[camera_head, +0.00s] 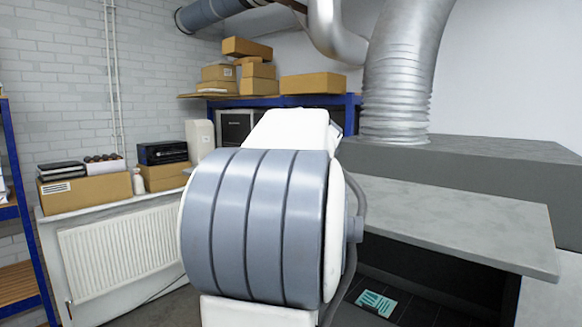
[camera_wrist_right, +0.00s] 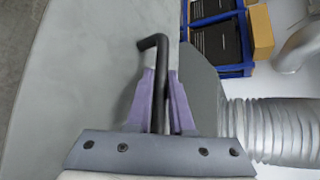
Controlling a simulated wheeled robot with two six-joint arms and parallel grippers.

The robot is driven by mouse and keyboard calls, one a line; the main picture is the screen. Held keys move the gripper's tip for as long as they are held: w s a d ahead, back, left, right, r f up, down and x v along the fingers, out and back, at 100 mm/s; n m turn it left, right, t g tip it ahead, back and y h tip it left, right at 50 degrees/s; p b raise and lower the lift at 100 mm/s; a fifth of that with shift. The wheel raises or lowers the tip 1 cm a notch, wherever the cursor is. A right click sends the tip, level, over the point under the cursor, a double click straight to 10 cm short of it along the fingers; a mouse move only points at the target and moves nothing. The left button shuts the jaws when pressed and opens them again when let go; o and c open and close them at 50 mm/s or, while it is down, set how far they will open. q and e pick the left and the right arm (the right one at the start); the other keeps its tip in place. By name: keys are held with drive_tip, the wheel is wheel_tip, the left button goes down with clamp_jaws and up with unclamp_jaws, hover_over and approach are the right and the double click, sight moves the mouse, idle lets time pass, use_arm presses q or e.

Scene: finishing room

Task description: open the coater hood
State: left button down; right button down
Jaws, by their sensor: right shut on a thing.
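The coater hood shows in the head view as a light grey flat panel (camera_head: 470,212) in front of a darker grey box (camera_head: 500,160). A dark open space (camera_head: 425,295) shows below the panel's front edge. In the right wrist view the grey panel (camera_wrist_right: 95,70) fills the left side. A black bent bar handle (camera_wrist_right: 153,45) stands by its edge. My right gripper (camera_wrist_right: 160,78) has purple fingers shut on this handle, one on each side. My right gripper is hidden in the head view. My left gripper is in neither view.
A ribbed silver duct (camera_head: 400,85) rises from the grey box. A teal and white item (camera_head: 376,303) lies low in the dark space. Cardboard boxes (camera_head: 312,84) sit on a blue-framed shelf behind. A white radiator (camera_head: 120,250) is at left. My arm blocks the middle of the head view.

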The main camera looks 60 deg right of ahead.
drive_tip(key=shift+r, duration=0.2)
drive_tip(key=c, duration=0.9)
unclamp_jaws()
drive_tip(key=shift+s, duration=0.1)
drive_tip(key=shift+o, duration=0.5)
drive_tip(key=shift+s+a, duration=0.1)
drive_tip(key=shift+f, duration=0.1)
drive_tip(key=b+v, duration=0.4)
drive_tip(key=v, duration=0.5)
drive_tip(key=shift+s+f, duration=0.1)
drive_tip(key=shift+s+a+r, duration=0.3)
drive_tip(key=shift+a+r, duration=0.05)
drive_tip(key=shift+a, duration=0.1)
